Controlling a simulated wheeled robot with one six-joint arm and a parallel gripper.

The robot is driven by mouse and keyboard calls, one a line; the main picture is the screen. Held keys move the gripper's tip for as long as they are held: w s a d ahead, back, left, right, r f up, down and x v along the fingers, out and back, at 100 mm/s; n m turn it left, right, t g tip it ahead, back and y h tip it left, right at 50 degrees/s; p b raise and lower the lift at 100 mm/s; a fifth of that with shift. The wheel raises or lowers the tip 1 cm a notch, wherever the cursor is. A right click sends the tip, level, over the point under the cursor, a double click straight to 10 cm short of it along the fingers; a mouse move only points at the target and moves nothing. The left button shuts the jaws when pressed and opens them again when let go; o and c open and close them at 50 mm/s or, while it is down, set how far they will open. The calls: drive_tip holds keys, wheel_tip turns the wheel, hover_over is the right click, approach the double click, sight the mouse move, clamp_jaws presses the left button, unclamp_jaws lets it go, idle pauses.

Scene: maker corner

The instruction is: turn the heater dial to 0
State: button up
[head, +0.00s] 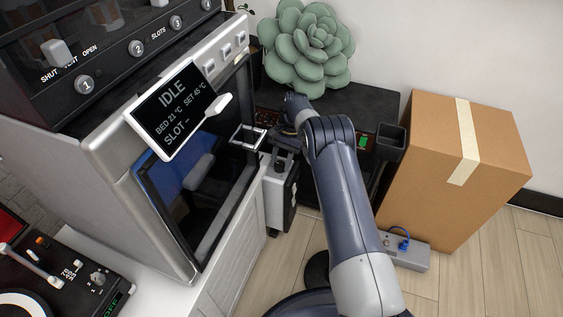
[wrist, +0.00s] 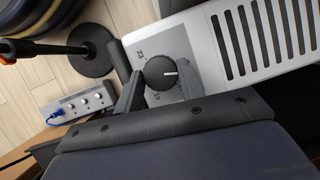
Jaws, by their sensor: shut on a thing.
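The heater is a pale grey box with dark vent slots (wrist: 255,40) in the wrist view; in the head view, its white side (head: 278,203) stands low beside the cabinet. Its dial (wrist: 160,73) is a round black knob with a white pointer line toward the picture's right. Printed numbers surround the dial, but a zero cannot be made out and some marks are hidden by the fingers. My gripper (wrist: 160,86) has one finger on each side of the dial and is shut on it. In the head view my gripper (head: 284,150) is above the heater, and the dial is hidden.
The printer-like cabinet with an IDLE screen (head: 172,108) stands left of my arm. A cardboard box (head: 440,190) stands right, with a grey power box (head: 405,257) before it. A green succulent (head: 305,45) sits behind my gripper. Wooden floor is open at the lower right.

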sight(280, 162)
drive_tip(key=shift+w+a+n+g+h+b, duration=0.1)
drive_tip(key=shift+n+g+h+b, duration=0.4)
drive_tip(key=shift+n, duration=1.1)
drive_tip(key=o, duration=1)
wheel_tip(280, 162, up, 10)
drive_tip(key=p, duration=0.3)
drive_tip(key=shift+p, duration=0.3)
